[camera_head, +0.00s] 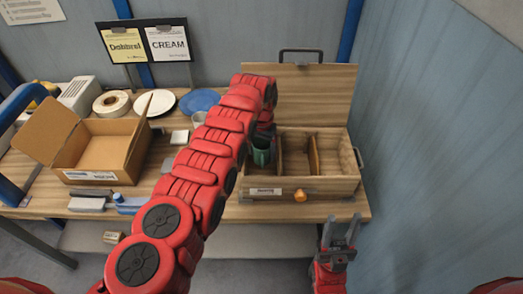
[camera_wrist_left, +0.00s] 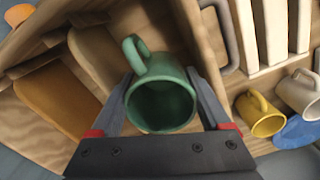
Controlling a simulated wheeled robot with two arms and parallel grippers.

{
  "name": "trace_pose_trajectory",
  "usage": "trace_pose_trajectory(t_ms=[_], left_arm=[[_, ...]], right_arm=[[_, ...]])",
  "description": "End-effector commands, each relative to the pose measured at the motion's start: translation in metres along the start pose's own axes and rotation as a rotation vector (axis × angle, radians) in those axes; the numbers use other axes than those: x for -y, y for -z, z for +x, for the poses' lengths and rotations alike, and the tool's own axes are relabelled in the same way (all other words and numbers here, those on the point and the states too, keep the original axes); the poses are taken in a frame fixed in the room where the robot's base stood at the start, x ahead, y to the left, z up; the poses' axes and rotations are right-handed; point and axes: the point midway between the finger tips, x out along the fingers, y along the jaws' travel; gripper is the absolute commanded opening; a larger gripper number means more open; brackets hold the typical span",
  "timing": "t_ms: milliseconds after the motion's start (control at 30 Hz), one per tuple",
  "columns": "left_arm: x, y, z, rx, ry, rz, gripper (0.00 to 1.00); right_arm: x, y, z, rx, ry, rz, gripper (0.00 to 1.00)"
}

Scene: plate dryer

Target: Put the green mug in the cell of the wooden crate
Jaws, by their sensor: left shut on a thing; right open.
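The wooden crate (camera_head: 335,187) stands open on the right of the table, its lid raised behind it and dividers splitting it into cells. The green mug (camera_head: 261,155) is at the crate's left cell, partly behind my left arm. In the left wrist view the green mug (camera_wrist_left: 160,105) sits between both fingers of my left gripper (camera_wrist_left: 160,78), which is shut on it. Its handle points up in that view. Whether the mug's base touches the cell floor is hidden. My right gripper (camera_head: 338,232) is open and empty in front of the table, below the crate.
A cardboard box (camera_head: 100,150) stands open at the left, with a tape roll (camera_head: 111,103), a white plate (camera_head: 155,102) and a blue plate (camera_head: 199,101) behind it. The left wrist view shows a yellow mug (camera_wrist_left: 260,117) and a cream mug (camera_wrist_left: 300,92) outside the crate.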

Motion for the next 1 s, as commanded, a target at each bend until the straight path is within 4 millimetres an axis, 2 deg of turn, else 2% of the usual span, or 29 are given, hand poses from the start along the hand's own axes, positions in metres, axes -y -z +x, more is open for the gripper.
trace_pose_trajectory(t_ms=[300, 333, 400, 767, 867, 1000], left_arm=[[0.000, 0.000, 0.006, -0.002, 0.000, 0.000, 0.05], [0.000, 0.000, 0.006, -0.001, 0.000, 0.000, 0.84], [0.000, 0.000, 0.006, -0.001, 0.000, 0.000, 0.93], [0.001, 0.000, 0.000, 0.000, 0.000, -0.001, 0.93], [0.000, 0.000, -0.010, 0.000, 0.001, -0.001, 0.93], [0.003, 0.001, -0.030, -0.005, 0.000, -0.003, 0.93]], right_arm=[[0.000, -0.001, -0.007, 0.000, 0.000, 0.000, 0.47], [0.000, -0.001, -0.007, 0.000, 0.000, 0.000, 0.47], [0.000, -0.001, -0.007, 0.000, 0.000, 0.000, 0.47], [0.000, 0.000, 0.000, 0.000, 0.000, 0.000, 0.47], [-0.001, 0.002, 0.010, 0.000, 0.000, 0.000, 0.47], [-0.001, 0.002, 0.010, 0.000, 0.000, 0.000, 0.47]])
